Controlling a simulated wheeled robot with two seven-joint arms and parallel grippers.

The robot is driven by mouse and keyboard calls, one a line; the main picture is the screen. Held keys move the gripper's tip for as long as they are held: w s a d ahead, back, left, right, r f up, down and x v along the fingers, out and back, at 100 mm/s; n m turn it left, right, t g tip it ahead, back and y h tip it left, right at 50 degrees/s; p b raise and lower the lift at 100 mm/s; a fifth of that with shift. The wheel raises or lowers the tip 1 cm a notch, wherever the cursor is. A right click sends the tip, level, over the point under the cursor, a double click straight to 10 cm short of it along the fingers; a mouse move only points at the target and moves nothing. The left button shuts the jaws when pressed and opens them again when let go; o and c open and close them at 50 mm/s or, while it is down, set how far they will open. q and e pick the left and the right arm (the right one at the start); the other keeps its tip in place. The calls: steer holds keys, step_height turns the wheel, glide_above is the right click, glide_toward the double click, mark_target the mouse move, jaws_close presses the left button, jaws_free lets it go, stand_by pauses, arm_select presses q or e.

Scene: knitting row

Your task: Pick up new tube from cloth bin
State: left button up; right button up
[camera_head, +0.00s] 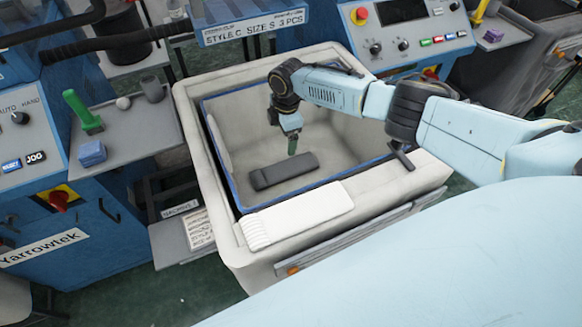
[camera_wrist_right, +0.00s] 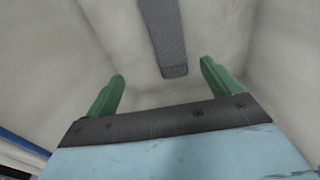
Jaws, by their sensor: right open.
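A dark grey knitted tube (camera_head: 284,170) lies flat on the floor of the light-coloured cloth bin (camera_head: 187,107). In the right wrist view the tube (camera_wrist_right: 163,35) shows ahead, its ribbed end between and beyond the fingertips. My right gripper (camera_head: 293,146) reaches down into the bin, above and just beyond the tube in the head view. Its green fingers (camera_wrist_right: 162,78) are spread apart with nothing between them. A white knitted tube (camera_head: 298,216) lies across the bin's near rim. My left gripper is not in view.
A blue-edged liner lines the bin. Blue machines with control panels (camera_head: 408,45) stand behind and at the left. A side shelf (camera_head: 130,130) holds small items. A sign (camera_head: 253,27) hangs over the bin's far side.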

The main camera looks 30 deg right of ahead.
steer(key=s+a, duration=0.1)
steer(key=b, duration=0.8)
glide_above(284, 169)
steer(key=shift+g, duration=0.3)
steer(key=f, duration=0.9)
steer(key=shift+s+a+f, duration=0.1)
steer(key=shift+s+a, duration=0.1)
steer(key=shift+f+b, duration=0.45)
steer(key=shift+f, duration=0.1)
steer(key=f+b, duration=0.3)
steer(key=b, duration=0.1)
steer(key=shift+w+d+f, duration=0.1)
steer(key=shift+w+f, duration=0.15)
steer(key=shift+f, duration=0.35)
steer(key=shift+d+f+b, duration=0.1)
steer(key=shift+d+b, duration=0.15)
steer(key=shift+b, duration=0.05)
steer(key=shift+a, duration=0.1)
steer(key=shift+c, duration=0.6)
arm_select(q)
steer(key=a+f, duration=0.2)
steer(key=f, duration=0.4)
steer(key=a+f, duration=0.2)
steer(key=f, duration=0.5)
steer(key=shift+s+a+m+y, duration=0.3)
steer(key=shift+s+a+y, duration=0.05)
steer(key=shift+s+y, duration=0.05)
arm_select(e)
steer(key=shift+f, duration=0.1)
steer(key=c, duration=0.9)
